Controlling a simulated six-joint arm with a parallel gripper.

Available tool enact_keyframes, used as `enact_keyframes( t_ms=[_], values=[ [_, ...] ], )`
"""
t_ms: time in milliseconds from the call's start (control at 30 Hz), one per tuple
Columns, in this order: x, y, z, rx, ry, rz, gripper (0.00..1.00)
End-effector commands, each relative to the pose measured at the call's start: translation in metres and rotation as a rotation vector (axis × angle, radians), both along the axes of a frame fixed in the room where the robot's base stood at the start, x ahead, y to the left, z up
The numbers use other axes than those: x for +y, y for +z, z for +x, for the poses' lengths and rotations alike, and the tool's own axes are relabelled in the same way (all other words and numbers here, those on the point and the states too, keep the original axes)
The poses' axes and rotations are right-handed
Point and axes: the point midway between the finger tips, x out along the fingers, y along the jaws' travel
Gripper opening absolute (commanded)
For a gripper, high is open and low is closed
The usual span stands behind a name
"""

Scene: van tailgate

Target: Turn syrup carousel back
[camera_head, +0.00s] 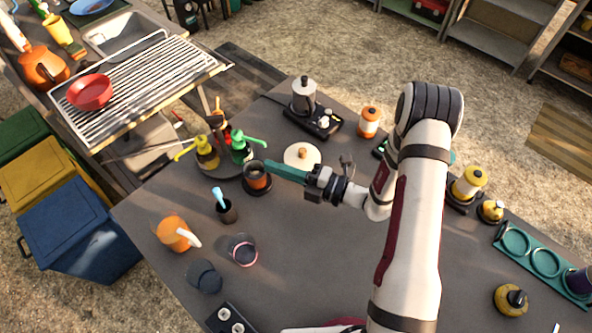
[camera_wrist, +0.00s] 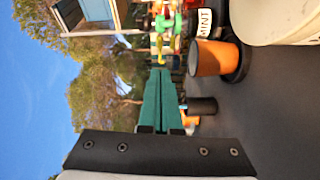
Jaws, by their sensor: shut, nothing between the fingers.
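The syrup carousel (camera_head: 222,171) is a round dark turntable at the left of the counter. It carries a yellow pump bottle (camera_head: 206,154), a green pump bottle (camera_head: 241,150) and a dark bottle with red (camera_head: 217,126) at the back. In the wrist view the bottles (camera_wrist: 165,38) show small beyond the fingertips, and a white label reading MINT (camera_wrist: 204,22) is visible. My gripper (camera_head: 269,165) has teal fingers, shut and empty, pointing left toward the carousel's right side. The fingers also fill the middle of the wrist view (camera_wrist: 159,72). Contact with the carousel is not clear.
The counter's middle front is clear.

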Motion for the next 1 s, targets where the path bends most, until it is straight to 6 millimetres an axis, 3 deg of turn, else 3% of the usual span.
enact_keyframes(
  t_ms=[100,200,367,1000],
  values=[
    [0.024,-0.001,0.01,-0.001,0.005,0.0,0.0],
    [0.016,-0.002,0.029,-0.003,0.0,0.0,0.0],
    [0.012,-0.004,0.045,-0.002,0.001,-0.001,0.0],
    [0.008,-0.004,0.055,-0.002,0.045,-0.001,0.0]
  ],
)
